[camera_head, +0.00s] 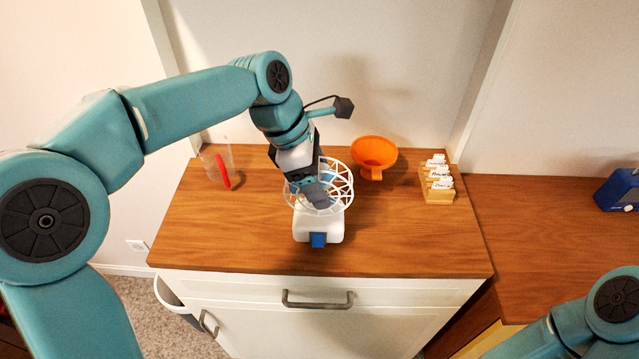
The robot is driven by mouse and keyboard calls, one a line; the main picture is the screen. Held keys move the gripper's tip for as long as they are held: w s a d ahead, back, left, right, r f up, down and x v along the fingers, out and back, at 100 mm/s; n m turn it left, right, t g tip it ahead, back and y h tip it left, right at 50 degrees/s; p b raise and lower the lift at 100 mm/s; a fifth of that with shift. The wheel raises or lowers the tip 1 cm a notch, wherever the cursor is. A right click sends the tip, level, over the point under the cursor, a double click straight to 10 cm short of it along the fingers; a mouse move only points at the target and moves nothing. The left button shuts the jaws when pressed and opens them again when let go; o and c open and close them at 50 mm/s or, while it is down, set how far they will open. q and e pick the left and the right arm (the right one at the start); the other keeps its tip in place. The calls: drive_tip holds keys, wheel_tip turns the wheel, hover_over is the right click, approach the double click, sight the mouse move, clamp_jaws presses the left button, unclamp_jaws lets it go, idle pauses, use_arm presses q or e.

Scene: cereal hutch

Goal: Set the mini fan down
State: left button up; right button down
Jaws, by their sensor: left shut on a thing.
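The mini fan (327,224) is white with a round wire cage and a blue block at the front of its base. It is upright on or just above the wooden counter (400,240), near the middle. I cannot tell whether its base touches the wood. My left gripper (316,195) reaches down from above and is shut on the fan at its cage. The gripper hides part of the cage. Only part of my right arm shows at the lower right, and its gripper is out of view.
An orange funnel (374,152) stands behind and right of the fan. A wooden card holder (437,186) is at the right. A clear container (215,160) with a red strip is at the back left. The counter is clear front left and front right. A blue device (618,190) sits far right.

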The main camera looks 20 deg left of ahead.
use_arm(q)
drive_tip(key=shift+s+f, duration=0.1)
drive_tip(key=shift+f, duration=0.5)
drive_tip(key=o, duration=1.7)
drive_tip(key=shift+f, duration=0.1)
drive_tip(key=p+v, duration=0.1)
drive_tip(key=v, duration=1.1)
drive_tip(key=shift+p, duration=0.35)
